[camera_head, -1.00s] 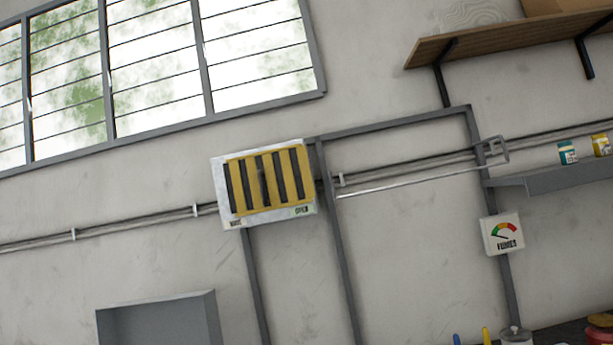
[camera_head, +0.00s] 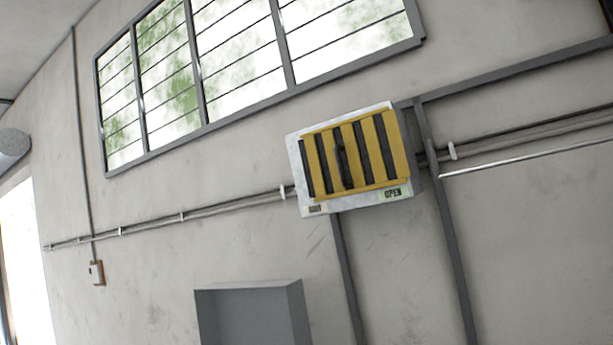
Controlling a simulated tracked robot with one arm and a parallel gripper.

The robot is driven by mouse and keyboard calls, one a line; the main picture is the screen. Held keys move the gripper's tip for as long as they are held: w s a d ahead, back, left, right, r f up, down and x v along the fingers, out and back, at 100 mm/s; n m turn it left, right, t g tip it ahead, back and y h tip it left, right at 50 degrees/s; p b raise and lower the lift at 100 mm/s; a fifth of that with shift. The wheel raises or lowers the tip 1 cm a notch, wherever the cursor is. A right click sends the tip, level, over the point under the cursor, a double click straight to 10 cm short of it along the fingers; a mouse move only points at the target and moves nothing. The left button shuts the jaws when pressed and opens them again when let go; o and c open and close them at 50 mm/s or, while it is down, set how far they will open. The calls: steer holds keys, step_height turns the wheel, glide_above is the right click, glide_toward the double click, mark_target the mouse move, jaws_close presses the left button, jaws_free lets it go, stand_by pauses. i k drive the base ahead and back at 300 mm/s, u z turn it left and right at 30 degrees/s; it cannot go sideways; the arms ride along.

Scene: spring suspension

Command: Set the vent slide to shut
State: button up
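The vent (camera_head: 301,178) is a pale box on the wall, right of the middle in the head camera view, and it looks tilted there. Its yellow slatted slide (camera_head: 361,147) covers most of the front, with dark gaps between the slats. A small dark handle (camera_head: 343,165) stands on the slide, left of its middle. A green "OPEN" label (camera_head: 393,193) is at the lower right of the box. A small label (camera_head: 315,209) at the lower left is too small to read. My gripper is not in view.
A barred window (camera_head: 240,75) is above the vent. Pipes (camera_head: 215,209) run along the wall on both sides of it. A grey metal frame (camera_head: 455,250) stands at its right. A grey open box (camera_head: 252,312) is below left. A small switch box (camera_head: 97,273) hangs at the far left.

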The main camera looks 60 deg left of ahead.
mark_target(340, 183)
steer(key=u, duration=0.7)
steer(key=i, duration=1.55)
steer(key=u, duration=0.6)
